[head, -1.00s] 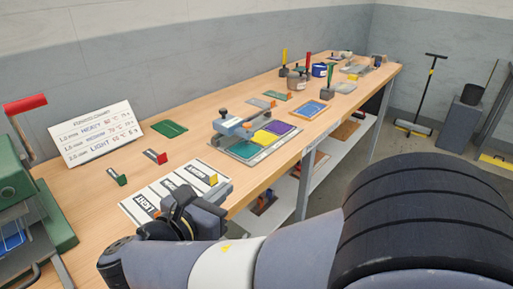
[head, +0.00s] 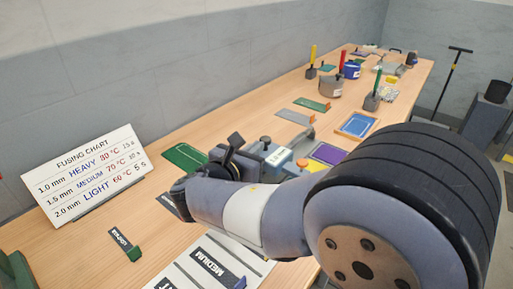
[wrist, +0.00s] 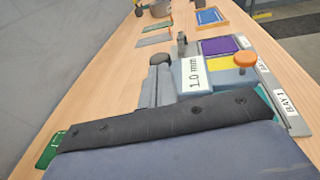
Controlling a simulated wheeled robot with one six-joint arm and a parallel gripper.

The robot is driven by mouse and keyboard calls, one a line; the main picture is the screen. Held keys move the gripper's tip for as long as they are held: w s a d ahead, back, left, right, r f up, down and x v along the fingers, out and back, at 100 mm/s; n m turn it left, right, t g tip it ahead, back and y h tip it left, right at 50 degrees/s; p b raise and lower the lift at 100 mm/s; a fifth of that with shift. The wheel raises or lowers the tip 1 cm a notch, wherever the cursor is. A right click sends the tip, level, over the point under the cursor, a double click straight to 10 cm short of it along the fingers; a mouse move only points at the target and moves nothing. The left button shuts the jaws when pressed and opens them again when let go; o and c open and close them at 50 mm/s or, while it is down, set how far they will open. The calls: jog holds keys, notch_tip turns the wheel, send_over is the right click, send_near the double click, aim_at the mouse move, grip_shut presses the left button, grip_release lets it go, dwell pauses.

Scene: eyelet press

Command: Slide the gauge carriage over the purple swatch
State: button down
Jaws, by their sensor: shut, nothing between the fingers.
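The gauge carriage (head: 268,153) is a blue-grey block with a dark knob on top, and my arm partly hides it. The wrist view shows it (wrist: 194,74) with a "1.0 mm" label and an orange knob (wrist: 245,60). The purple swatch (head: 328,154) lies beyond the carriage and is uncovered; it also shows in the wrist view (wrist: 217,46). A yellow swatch (wrist: 221,63) lies between them, partly hidden. My gripper (head: 236,154) is shut and empty, on the near side of the carriage. I cannot tell whether it touches the carriage.
The fusing chart (head: 85,175) stands at the left. A green swatch (head: 185,157) lies behind my gripper. A blue framed tray (head: 357,125), a grey pot (head: 330,86) and upright-handled tools stand farther along the bench. A label card (head: 210,262) lies in front.

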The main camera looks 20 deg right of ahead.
jog(key=shift+w+d+f, duration=0.1)
jog(key=shift+w+d, duration=0.25)
jog(key=s+d+r+x, duration=0.1)
jog(key=x, duration=0.7)
jog(key=d+r+x, duration=0.1)
jog(key=x, duration=0.8)
jog(key=shift+s+d+r+b, duration=0.2)
jog(key=shift+d+r+b, duration=0.15)
jog(key=shift+r+b, duration=0.05)
jog(key=shift+r, duration=0.1)
jog(key=shift+a, duration=0.1)
